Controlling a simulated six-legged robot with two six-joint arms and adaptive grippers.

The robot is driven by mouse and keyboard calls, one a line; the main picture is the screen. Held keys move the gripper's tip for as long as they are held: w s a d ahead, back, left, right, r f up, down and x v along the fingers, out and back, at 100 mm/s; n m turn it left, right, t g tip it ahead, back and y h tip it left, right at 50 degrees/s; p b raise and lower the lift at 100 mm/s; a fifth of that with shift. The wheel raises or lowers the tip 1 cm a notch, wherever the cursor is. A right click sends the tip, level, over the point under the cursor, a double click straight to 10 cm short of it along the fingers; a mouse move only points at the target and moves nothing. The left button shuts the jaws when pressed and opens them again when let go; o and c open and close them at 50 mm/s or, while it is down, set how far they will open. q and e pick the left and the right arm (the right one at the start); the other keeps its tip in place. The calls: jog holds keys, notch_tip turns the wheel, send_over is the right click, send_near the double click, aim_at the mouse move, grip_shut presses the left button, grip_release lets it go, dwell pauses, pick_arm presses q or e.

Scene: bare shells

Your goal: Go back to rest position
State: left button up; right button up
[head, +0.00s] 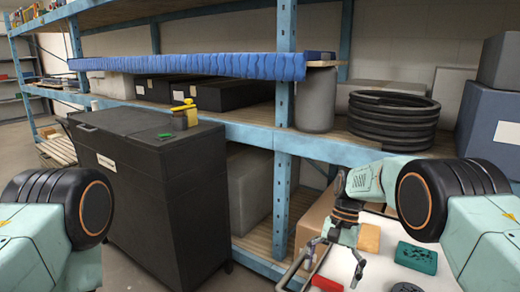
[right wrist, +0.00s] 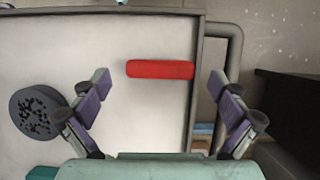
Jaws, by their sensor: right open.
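My right gripper (head: 333,273) is at the lower right of the head view, pointing down over a white cart top with its fingers apart. In the right wrist view the open fingers (right wrist: 158,82) hold nothing. A red bar (right wrist: 160,69) lies on the white surface between and just beyond the fingertips; it also shows in the head view (head: 327,283). My left arm enters at the left edge of the head view, but its gripper is out of sight.
The white cart top (right wrist: 70,45) has a grey rail (right wrist: 235,50). It bears a teal block (head: 416,257), an orange block (head: 369,238) and a dark perforated disc (right wrist: 38,112). A black cabinet (head: 165,200) and blue shelving (head: 284,130) with coiled black hose (head: 392,120) stand ahead.

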jog(key=shift+s+a+f, duration=0.1)
jog(key=shift+s+f, duration=0.15)
jog(key=shift+f, duration=0.3)
jog(key=m+p, duration=0.1)
jog(key=m+y+p, duration=0.1)
jog(key=shift+r+m, duration=0.2)
jog(key=shift+m, duration=0.1)
jog(key=m+t+p, duration=0.1)
jog(key=m, duration=0.1)
jog(key=m+p, duration=0.1)
jog(key=m, duration=0.1)
jog(key=shift+s+t+y+p, duration=0.15)
jog(key=shift+t+y+p, duration=0.15)
jog(key=shift+t+y, duration=0.1)
jog(key=m+t+p, duration=0.1)
jog(key=m+p, duration=0.1)
jog(key=m, duration=0.2)
jog(key=shift+t, duration=0.3)
jog(key=shift+s+m+t+p, duration=0.1)
jog(key=shift+m+t+p, duration=0.3)
jog(key=shift+m, duration=0.6)
jog(key=shift+f+m, duration=0.15)
jog(key=shift+m, duration=0.35)
jog(key=shift+d, duration=0.2)
